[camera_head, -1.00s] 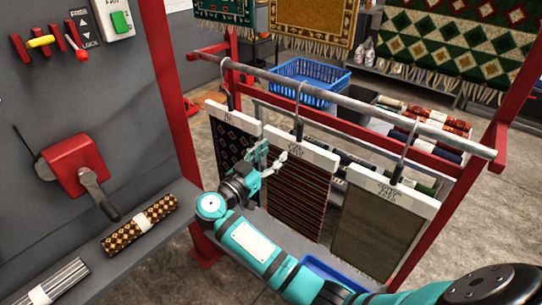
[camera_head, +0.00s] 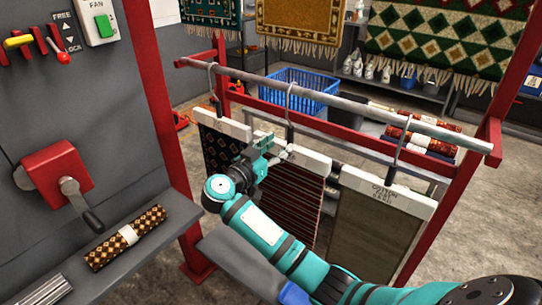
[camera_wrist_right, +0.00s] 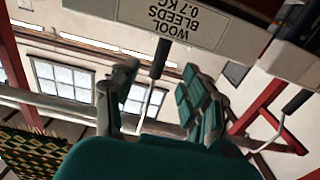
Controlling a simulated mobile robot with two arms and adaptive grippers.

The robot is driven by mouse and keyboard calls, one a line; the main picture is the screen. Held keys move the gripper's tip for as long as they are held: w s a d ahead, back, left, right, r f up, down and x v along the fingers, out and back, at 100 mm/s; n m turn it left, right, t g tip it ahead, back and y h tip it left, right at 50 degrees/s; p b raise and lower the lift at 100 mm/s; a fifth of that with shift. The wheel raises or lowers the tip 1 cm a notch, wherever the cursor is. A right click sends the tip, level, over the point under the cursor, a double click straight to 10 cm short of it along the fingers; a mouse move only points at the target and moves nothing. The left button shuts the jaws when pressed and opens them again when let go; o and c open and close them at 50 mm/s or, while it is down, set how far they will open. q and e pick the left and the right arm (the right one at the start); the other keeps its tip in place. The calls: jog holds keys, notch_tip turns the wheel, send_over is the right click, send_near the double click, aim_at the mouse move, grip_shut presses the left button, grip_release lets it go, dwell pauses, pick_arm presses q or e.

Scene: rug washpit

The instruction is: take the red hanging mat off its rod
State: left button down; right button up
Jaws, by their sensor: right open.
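The red striped mat (camera_head: 292,203) hangs in the middle of three mats, below a pale labelled bar (camera_head: 308,162) whose hook (camera_head: 289,100) goes over the grey rod (camera_head: 330,108). My right gripper (camera_head: 281,151) is open at the top of this mat, near the hook's stem. In the right wrist view, the bar (camera_wrist_right: 190,22) reads "WOOL BLEEDS". The dark stem (camera_wrist_right: 160,60) shows between the two spread fingers of my right gripper (camera_wrist_right: 162,100), with no clear grip on it. My arm hides part of the mat's lower left. My left gripper is not in view.
A dark patterned mat (camera_head: 213,152) hangs close on the left, an olive mat (camera_head: 375,225) on the right. Red posts (camera_head: 150,90) frame the rod. A grey panel with a crank (camera_head: 75,200) stands left. A blue basket (camera_head: 300,85) is behind.

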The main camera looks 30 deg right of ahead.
aim_at(288, 137)
jog(key=shift+b+x, duration=0.45)
jog(key=shift+x, duration=0.3)
jog(key=shift+w+d+r+p, duration=0.1)
jog(key=shift+w+d+p, duration=0.2)
jog(key=shift+d, duration=0.3)
jog(key=shift+p+x, duration=0.65)
jog(key=shift+x, duration=1.3)
jog(key=shift+c, duration=0.4)
grip_shut()
